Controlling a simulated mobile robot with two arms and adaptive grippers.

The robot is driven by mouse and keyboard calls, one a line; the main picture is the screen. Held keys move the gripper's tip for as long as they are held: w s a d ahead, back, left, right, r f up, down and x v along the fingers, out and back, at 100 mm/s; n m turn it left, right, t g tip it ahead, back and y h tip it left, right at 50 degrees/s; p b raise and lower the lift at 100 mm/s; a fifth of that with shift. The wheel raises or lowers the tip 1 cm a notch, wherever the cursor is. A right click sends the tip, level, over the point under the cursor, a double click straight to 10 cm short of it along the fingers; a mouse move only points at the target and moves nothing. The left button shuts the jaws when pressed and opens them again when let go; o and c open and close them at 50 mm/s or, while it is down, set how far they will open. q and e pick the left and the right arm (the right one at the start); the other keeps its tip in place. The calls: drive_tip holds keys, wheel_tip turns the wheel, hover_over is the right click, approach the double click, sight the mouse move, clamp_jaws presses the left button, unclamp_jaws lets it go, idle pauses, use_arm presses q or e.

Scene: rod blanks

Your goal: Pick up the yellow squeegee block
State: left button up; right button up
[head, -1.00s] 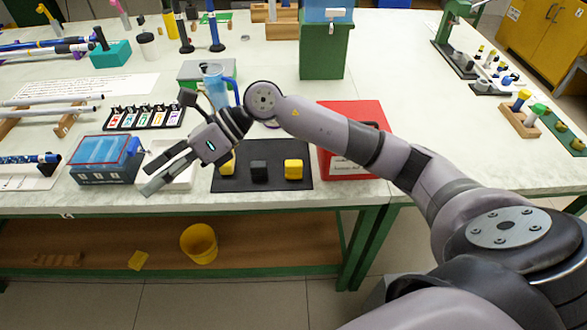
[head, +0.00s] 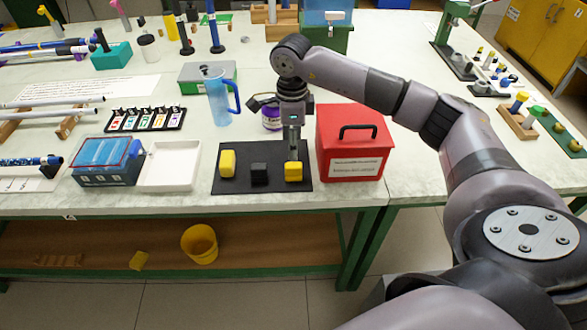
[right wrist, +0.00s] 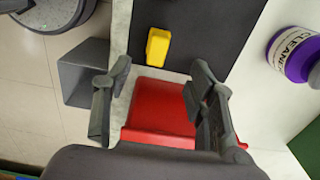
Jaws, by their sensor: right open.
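Two yellow blocks lie on a black mat (head: 237,183): a left yellow block (head: 227,163) and a right yellow block (head: 293,171), with a black block (head: 259,173) between them. I cannot tell from the pictures which yellow one is the squeegee block. My right gripper (head: 293,150) points down just behind and above the right yellow block, partly hiding the area behind it. In the right wrist view, a yellow block (right wrist: 158,47) lies ahead of the open, empty fingers (right wrist: 160,85). My left gripper is not in view.
A red box (head: 352,165) with a black handle stands right of the mat, close to my gripper.

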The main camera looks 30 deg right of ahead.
sight(294, 165)
wheel_tip(294, 165, down, 4)
drive_tip(key=shift+f, duration=0.1)
drive_tip(key=f, duration=0.1)
drive_tip(key=f+p, duration=0.2)
drive_tip(key=f, duration=0.1)
drive_tip(key=shift+s+f, duration=0.1)
drive_tip(key=shift+s, duration=0.15)
drive_tip(key=shift+f, duration=0.55)
drive_tip(key=shift+c, duration=0.6)
clamp_jaws()
drive_tip(key=shift+r, duration=0.15)
wheel_tip(294, 165, up, 20)
drive_tip(key=b, duration=0.2)
drive_tip(key=shift+b, duration=0.3)
